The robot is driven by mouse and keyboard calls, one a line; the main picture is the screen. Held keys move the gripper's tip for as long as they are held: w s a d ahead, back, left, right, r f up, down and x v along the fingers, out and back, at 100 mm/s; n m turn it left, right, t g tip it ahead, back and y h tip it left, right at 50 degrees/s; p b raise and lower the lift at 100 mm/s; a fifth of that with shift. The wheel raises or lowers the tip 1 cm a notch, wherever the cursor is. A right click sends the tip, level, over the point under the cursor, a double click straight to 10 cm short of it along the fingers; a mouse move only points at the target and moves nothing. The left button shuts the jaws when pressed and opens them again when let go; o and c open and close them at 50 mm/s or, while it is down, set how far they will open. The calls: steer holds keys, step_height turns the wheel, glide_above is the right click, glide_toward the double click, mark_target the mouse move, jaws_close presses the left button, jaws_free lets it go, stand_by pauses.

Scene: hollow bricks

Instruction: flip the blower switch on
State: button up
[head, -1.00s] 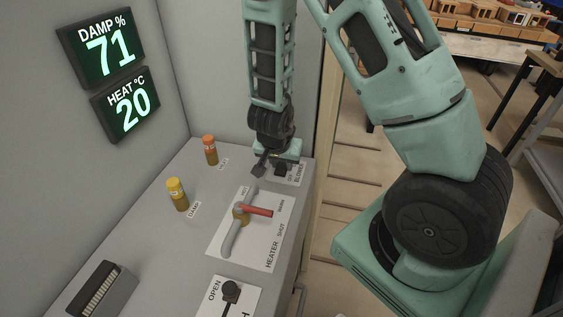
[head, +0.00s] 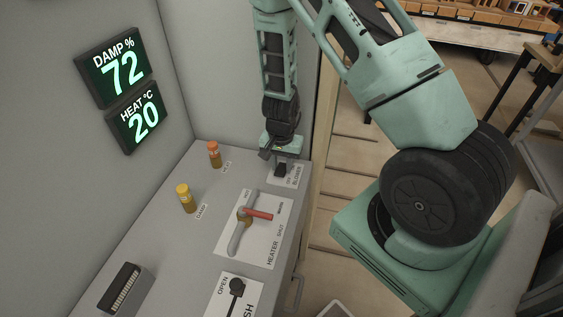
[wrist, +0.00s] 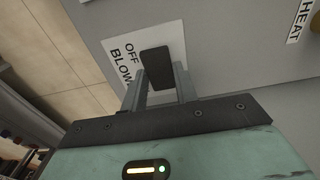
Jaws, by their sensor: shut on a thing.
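The blower switch is a black block (wrist: 157,66) on a white plate (wrist: 120,52) that reads OFF and the start of BLOWER. In the head view the black switch (head: 281,170) sits at the far right corner of the grey panel. My gripper (wrist: 160,82) has a finger on each side of the switch and is shut on it. In the head view my gripper (head: 279,158) is right above the switch and partly hides it. The rest of the plate's lettering is hidden in the wrist view.
A heater valve with a red-tipped handle (head: 258,214) is nearer on the panel (head: 185,245). Orange-capped (head: 215,155) and yellow-capped (head: 187,198) indicators stand to the left. A black lever (head: 236,288) is in front. Wall displays read damp 72 (head: 119,68) and heat 20 (head: 136,115).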

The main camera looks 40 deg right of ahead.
mark_target(281, 169)
steer(key=o, duration=1)
steer(key=r+p, duration=0.1)
steer(key=r, duration=1.6)
steer(key=shift+s+a+r+p, duration=0.15)
steer(key=shift+a+r+p, duration=0.05)
steer(key=shift+p, duration=0.2)
steer(key=s+a+r+n+y+b, duration=0.15)
steer(key=s+a+n, duration=0.3)
steer(key=a, duration=0.55)
steer(key=s+a+r+n+y+b, duration=0.1)
steer(key=s+a+n+b, duration=0.3)
steer(key=a, duration=0.5)
steer(key=s+a+n, duration=0.2)
steer(key=s+n, duration=0.1)
steer(key=s, duration=0.1)
steer(key=s+a+r+n+h, duration=0.1)
steer(key=s+a+n, duration=0.1)
steer(key=s+n, duration=0.2)
steer(key=s+a+n+b, duration=0.1)
steer(key=s+n, duration=0.2)
steer(key=s, duration=0.1)
steer(key=shift+s+a+r+n+h, duration=0.1)
steer(key=shift+a+r+n+h, duration=0.15)
steer(key=shift+a+r, duration=0.15)
